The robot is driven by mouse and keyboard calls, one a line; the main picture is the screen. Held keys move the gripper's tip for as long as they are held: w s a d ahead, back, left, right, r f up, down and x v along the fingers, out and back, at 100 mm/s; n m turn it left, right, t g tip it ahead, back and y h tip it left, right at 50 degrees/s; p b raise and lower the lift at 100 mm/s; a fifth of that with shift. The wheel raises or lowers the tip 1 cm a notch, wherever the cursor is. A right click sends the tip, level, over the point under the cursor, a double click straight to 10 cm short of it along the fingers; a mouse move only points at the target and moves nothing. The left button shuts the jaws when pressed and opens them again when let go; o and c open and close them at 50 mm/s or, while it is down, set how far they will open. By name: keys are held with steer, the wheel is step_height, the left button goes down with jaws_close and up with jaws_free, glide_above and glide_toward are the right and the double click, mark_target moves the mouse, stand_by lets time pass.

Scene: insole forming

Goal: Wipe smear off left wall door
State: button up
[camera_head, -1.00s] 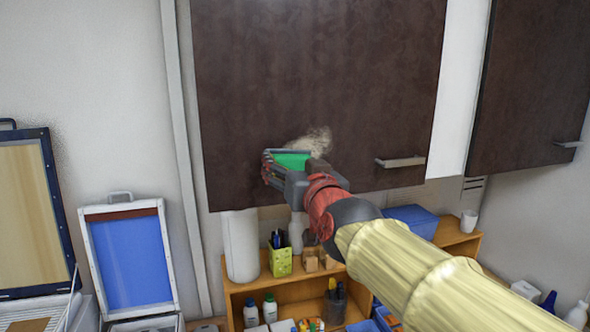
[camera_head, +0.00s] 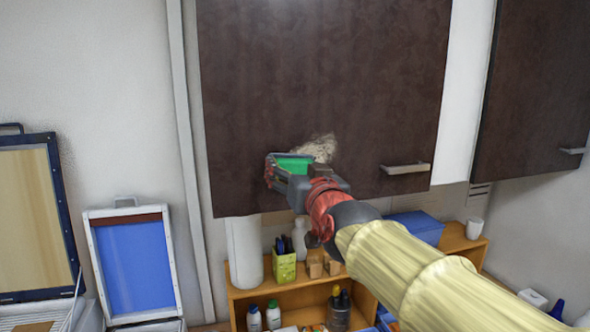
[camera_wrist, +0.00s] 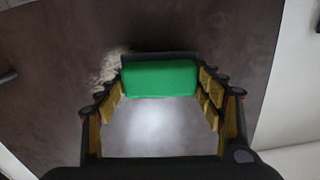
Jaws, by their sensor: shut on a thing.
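The left wall door (camera_head: 310,70) is a dark brown cabinet front with a metal handle (camera_head: 405,169) at its lower right. A pale beige smear (camera_head: 322,146) shows on its lower middle part, just above and right of my gripper. My gripper (camera_head: 290,168) is shut on a green block-like wiper (camera_head: 294,163) in front of the door. In the wrist view the green wiper (camera_wrist: 160,79) sits between the fingertips, close to the door, and part of the smear (camera_wrist: 108,72) shows to its left. I cannot tell whether the wiper touches the door.
A second dark door (camera_head: 535,90) hangs at the right. Below is a wooden shelf (camera_head: 290,296) with a paper roll (camera_head: 244,250), a green pen holder (camera_head: 284,266), bottles and a blue box (camera_head: 415,227). A blue-panelled frame (camera_head: 134,263) stands at the left.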

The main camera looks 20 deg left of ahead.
steer(key=shift+x, duration=0.75)
steer(key=b, duration=0.2)
steer(key=shift+w+d+f+b, duration=0.15)
steer(key=shift+w+d+b, duration=0.05)
steer(key=shift+b, duration=0.1)
steer(key=d+b, duration=0.1)
steer(key=b, duration=0.2)
steer(key=shift+w, duration=0.25)
steer(key=d+b, duration=0.1)
steer(key=b, duration=0.3)
steer(key=shift+w, duration=0.3)
steer(key=d+b, duration=0.1)
steer(key=b, duration=0.2)
steer(key=shift+w+b, duration=0.25)
steer(key=shift+b, duration=0.1)
steer(key=shift+b, duration=0.35)
steer(key=shift+d, duration=0.15)
